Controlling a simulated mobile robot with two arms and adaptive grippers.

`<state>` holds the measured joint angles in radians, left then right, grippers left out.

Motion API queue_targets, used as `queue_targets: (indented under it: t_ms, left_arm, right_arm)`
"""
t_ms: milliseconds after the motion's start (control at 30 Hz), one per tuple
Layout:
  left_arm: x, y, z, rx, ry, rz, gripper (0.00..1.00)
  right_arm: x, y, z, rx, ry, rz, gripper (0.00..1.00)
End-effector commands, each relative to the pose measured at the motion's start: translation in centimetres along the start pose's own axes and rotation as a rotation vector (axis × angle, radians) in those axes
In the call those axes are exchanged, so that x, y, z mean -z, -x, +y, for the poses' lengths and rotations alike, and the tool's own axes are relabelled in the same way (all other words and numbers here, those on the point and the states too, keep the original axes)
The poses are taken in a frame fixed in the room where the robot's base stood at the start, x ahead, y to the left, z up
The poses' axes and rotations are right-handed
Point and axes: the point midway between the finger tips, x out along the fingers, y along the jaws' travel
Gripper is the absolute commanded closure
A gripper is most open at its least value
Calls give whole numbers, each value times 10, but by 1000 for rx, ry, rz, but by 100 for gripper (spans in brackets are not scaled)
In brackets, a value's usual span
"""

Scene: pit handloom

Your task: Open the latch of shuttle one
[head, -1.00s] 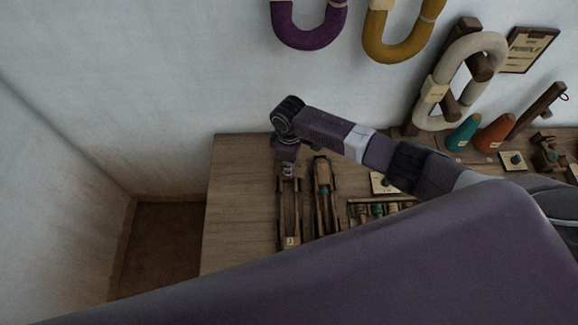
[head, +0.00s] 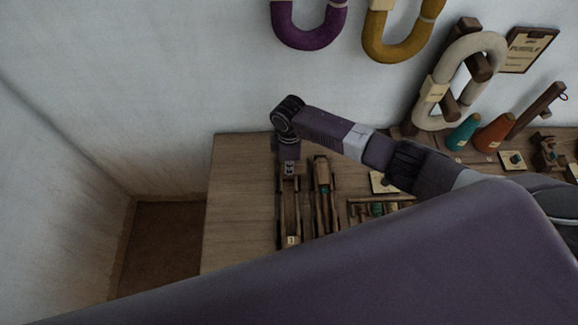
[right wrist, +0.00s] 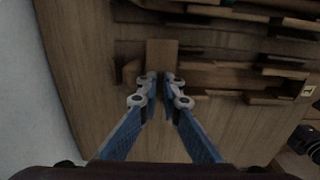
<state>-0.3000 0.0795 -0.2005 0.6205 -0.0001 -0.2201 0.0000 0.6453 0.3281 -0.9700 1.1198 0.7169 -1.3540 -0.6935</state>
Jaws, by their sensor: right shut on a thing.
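Shuttle one (head: 291,216), a long dark wooden shuttle with a small pale tag at its near end, lies on the wooden table below my right gripper. It also shows in the right wrist view (right wrist: 222,77), with its tag to the right. My right gripper (head: 289,170) is over the far end of the shuttle. In the right wrist view its fingers (right wrist: 157,82) are close together on a small brown wooden piece (right wrist: 161,52) at that end, which looks like the latch. The fingertips partly hide the contact. My left gripper is not in view.
A rack of bobbins (head: 380,208) is further right. Cones (head: 495,133) and a yarn hank (head: 470,50) stand at the back. The table's left part (head: 240,190) is clear.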

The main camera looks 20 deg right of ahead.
Motion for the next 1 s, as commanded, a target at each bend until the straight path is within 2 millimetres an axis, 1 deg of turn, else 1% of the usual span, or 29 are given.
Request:
queue_targets:
  t_ms: [67,100,233,267,500,633,767,1000]
  left_arm:
    - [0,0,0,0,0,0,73]
    - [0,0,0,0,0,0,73]
    - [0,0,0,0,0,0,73]
    - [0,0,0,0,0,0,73]
    - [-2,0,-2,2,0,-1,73]
    - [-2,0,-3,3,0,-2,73]
    - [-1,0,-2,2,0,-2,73]
    - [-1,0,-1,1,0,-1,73]
  right_arm:
    - [0,0,0,0,0,-1,100]
    - [0,0,0,0,0,-1,92]
    - [0,0,0,0,-1,-1,78]
    - [0,0,0,0,-1,-1,76]
    - [0,0,0,-1,-1,0,76]
    - [0,5,1,-2,-2,0,76]
    - [0,20,1,-3,0,2,76]
    - [0,58,1,-3,1,1,76]
